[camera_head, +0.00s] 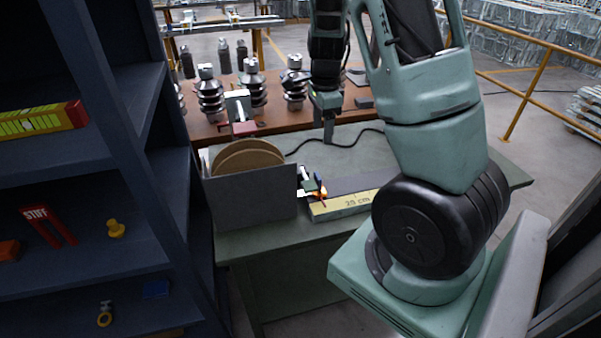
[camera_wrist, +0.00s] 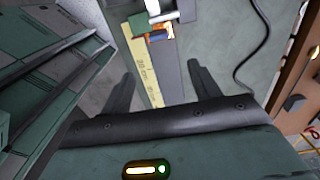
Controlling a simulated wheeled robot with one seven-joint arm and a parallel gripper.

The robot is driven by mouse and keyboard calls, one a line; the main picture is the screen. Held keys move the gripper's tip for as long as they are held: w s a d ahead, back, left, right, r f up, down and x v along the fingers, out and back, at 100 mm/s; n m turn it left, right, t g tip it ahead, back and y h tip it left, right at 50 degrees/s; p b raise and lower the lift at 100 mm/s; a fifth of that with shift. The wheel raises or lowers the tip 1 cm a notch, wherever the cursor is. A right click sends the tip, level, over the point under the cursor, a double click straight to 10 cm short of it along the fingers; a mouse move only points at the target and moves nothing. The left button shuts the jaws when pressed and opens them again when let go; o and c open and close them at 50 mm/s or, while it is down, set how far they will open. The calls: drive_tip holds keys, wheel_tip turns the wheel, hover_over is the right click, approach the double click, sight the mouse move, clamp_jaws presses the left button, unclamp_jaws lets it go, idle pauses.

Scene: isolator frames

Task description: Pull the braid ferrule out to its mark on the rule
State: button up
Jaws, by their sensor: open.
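The yellow rule (camera_head: 345,206), marked 25 cm, runs along the front of a low block on the bench. At its left end is a small cluster of white, green and orange-copper parts (camera_head: 316,192), beside the grey panel of a spool holder. In the wrist view the rule (camera_wrist: 145,75) leads up to this cluster, with an orange-copper piece (camera_wrist: 159,36) and a pale metal cylinder (camera_wrist: 163,17). I cannot tell which part is the ferrule. My gripper (camera_wrist: 163,83) is open and empty above the bench, apart from the cluster; its fingers straddle the rule's line.
A brown spool (camera_head: 245,158) stands behind a grey panel (camera_head: 255,199). A black cable (camera_head: 345,137) lies across the bench. Ribbed insulators (camera_head: 253,85) stand on a brown table behind. A dark blue shelf (camera_head: 110,190) rises close on the left.

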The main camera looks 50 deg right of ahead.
wheel_tip(320, 180, down, 17)
drive_tip(key=shift+s+a+r+p, duration=0.1)
drive_tip(key=shift+p, duration=0.45)
drive_tip(key=shift+c, duration=0.3)
clamp_jaws()
drive_tip(key=s+d+b, duration=0.1)
drive_tip(key=d, duration=0.2)
drive_tip(key=s+d, duration=0.2)
drive_tip(key=s+d+b, duration=0.1)
drive_tip(key=s+d, duration=0.1)
drive_tip(key=d, duration=0.1)
drive_tip(key=shift+s+d+b, duration=0.1)
drive_tip(key=shift+d+b, duration=0.2)
drive_tip(key=shift+d, duration=0.05)
drive_tip(key=shift+o, duration=0.3)
unclamp_jaws()
wheel_tip(320, 180, up, 17)
drive_tip(key=b, duration=0.1)
drive_tip(key=shift+r, duration=0.2)
